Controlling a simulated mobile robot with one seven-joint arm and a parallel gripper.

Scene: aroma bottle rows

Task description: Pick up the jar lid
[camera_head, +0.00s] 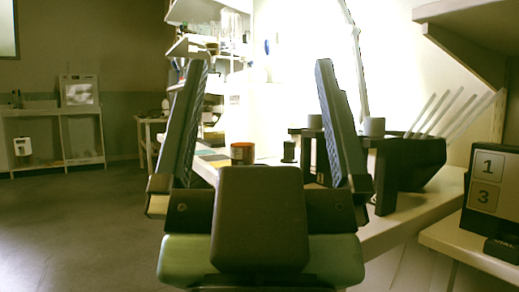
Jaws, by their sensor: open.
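My gripper (260,64) fills the middle of the view, with its two long dark fingers spread wide and nothing between them. A small reddish-brown round jar or lid (242,153) stands on the white counter beyond the gripper. It appears between the fingers in the picture, nearer the left one, and does not touch them. I cannot tell whether it is a lid alone or a lidded jar. Its lower part is close to the top edge of my gripper body.
A small black bottle or cap (289,150) stands right of the jar. A dark rack (410,163) with slanted pale sticks is behind the right finger. A black box marked 1 and 3 (489,193) is at the far right. Open floor (75,225) lies left.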

